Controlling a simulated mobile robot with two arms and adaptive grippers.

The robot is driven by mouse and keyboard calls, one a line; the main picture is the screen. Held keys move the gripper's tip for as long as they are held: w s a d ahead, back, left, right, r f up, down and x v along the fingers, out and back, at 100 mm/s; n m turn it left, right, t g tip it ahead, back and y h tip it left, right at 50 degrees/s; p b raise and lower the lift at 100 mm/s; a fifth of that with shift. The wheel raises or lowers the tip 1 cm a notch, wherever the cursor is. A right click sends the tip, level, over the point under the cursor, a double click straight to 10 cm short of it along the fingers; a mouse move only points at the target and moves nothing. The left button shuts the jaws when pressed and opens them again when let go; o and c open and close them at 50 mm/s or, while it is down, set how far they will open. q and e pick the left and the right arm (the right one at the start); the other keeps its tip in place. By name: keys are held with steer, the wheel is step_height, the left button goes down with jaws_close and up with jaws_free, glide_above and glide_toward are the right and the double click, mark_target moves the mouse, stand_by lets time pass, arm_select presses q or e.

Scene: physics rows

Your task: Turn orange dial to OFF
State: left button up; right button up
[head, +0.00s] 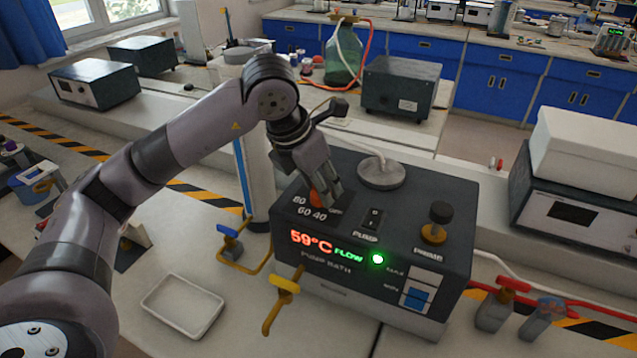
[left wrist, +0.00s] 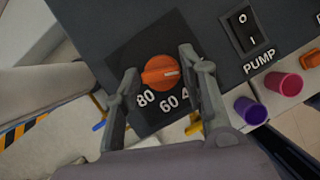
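The orange dial (left wrist: 160,72) sits on top of the dark pump bath unit (head: 372,280), with 80, 60 and a partly hidden 40 printed near it. Its white mark points right in the left wrist view. In the head view only a bit of the orange dial (head: 317,199) shows beside the fingers. My left gripper (left wrist: 160,76) is open, its two fingers on either side of the dial; I cannot tell whether they touch it. The left gripper also shows over the unit in the head view (head: 330,192). My right gripper is not in view.
A PUMP rocker switch (head: 373,218) and a black-topped PRIME knob (head: 437,222) are close by on the unit. The display (head: 325,246) reads 59°C FLOW beside a lit green lamp. Yellow taps (head: 281,290) and a white tray (head: 183,306) are in front.

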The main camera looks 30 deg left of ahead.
arm_select(q)
steer(key=o, duration=0.3)
steer(key=v, duration=1.2)
stand_by(0.3)
